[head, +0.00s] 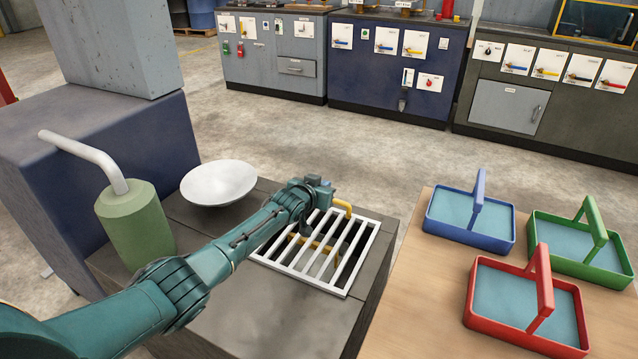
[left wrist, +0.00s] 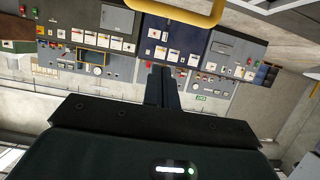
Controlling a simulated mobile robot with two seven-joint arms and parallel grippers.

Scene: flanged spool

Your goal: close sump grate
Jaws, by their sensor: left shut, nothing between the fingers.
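The sump grate (head: 338,289), a white frame with several parallel bars, lies over a dark opening in the grey block (head: 255,312). It looks flat or nearly so; I cannot tell whether it sits fully in its seat. A yellow bent bar (head: 342,206) shows at its far edge, and more yellow shows among the bars. My left gripper (head: 306,230) is over the far left part of the grate, shut and empty; contact is unclear. Its closed fingers show in the left wrist view (left wrist: 162,88), with a yellow bar (left wrist: 190,12) at the top, apart from them.
A white dish (head: 218,182) and a green canister (head: 135,222) with a pale bent pipe stand left of the grate. A wooden table at right holds blue (head: 467,237), green (head: 605,275) and red (head: 525,341) baskets. Control cabinets (head: 395,68) stand behind open floor.

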